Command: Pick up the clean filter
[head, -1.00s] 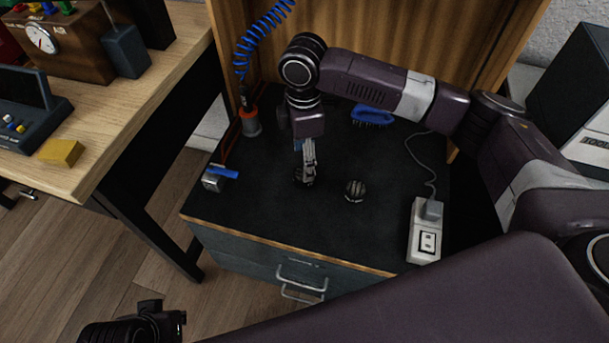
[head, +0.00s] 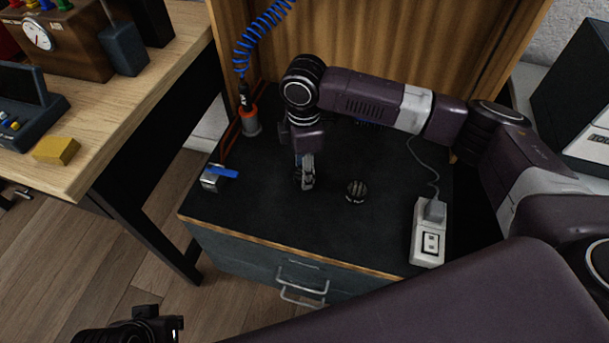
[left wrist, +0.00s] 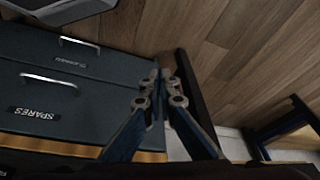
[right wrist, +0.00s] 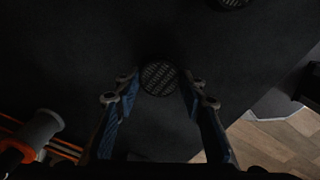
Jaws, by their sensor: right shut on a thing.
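My right gripper (head: 306,184) points down over the black top of the cabinet (head: 260,215). In the right wrist view its fingers (right wrist: 158,84) are shut on a small round dark filter with a grille face (right wrist: 158,77). I cannot tell whether this filter touches the surface. A second round filter with light bars (head: 355,190) lies to its right on the cabinet top. It shows at the top edge of the right wrist view (right wrist: 232,3). I cannot tell which one is clean. My left gripper (left wrist: 161,75) is shut and empty, beside the cabinet drawers.
A white power strip (head: 428,243) lies at the right of the cabinet top. A small metal block with a blue part (head: 213,179) is at the left edge, an orange-based holder (head: 250,122) behind. A wooden bench (head: 90,160) stands left.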

